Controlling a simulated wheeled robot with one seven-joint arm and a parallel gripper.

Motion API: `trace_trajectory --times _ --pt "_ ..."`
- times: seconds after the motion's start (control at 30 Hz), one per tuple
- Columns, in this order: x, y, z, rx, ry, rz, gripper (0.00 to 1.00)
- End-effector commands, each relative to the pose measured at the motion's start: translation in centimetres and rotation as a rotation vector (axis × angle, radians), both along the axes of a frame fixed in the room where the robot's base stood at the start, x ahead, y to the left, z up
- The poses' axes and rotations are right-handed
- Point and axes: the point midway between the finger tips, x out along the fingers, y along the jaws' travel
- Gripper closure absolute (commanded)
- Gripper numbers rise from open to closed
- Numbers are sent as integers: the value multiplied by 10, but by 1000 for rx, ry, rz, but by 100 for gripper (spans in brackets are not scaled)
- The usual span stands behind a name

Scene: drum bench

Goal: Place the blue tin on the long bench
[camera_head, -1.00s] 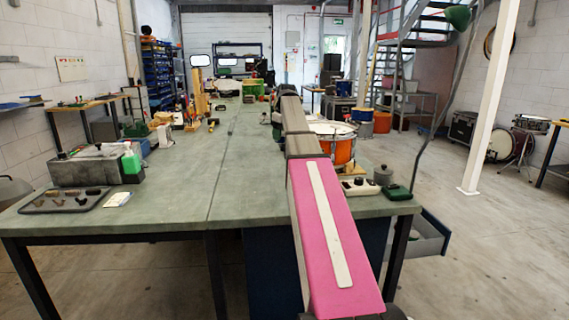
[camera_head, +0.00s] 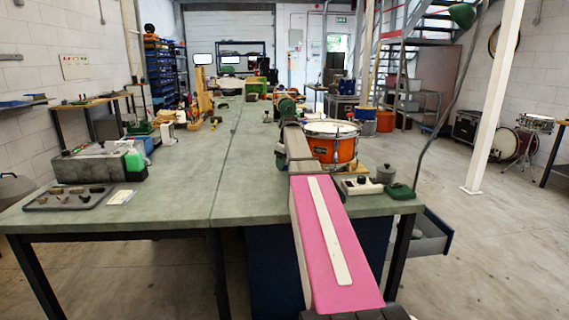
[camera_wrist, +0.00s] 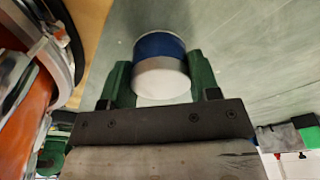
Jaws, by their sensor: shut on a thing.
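In the wrist view, the blue tin (camera_wrist: 160,62), a short cylinder with a blue band and pale ends, sits between the two green fingers of my gripper (camera_wrist: 160,82). The gripper is shut on it. Behind the tin is the grey-green top of the long bench (camera_wrist: 255,65). I cannot tell whether the tin touches the bench or hangs just above it. In the head view, the long bench (camera_head: 170,190) runs away from me, and my pink arm reaches over it. My arm mostly hides the gripper and tin there.
An orange drum (camera_head: 332,147) stands close right of my arm; its rim and a wooden surface fill the wrist view's left side. A control box (camera_head: 362,186) and green lamp base (camera_head: 399,191) are near the right edge. A tray (camera_head: 70,198) lies left. The bench's middle is clear.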

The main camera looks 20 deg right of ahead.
Motion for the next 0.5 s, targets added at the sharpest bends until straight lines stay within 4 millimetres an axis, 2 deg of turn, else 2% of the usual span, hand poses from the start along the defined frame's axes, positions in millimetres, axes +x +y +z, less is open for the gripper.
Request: trace_trajectory --times 0.3,0.33,0.37,0.4,0.5 --pt "0 0 -3 0 0 0 69" --pt "0 0 -2 0 0 0 34" --pt "0 0 -2 0 0 0 24" --pt "0 0 -2 0 0 0 19" --pt "0 0 -2 0 0 0 19"
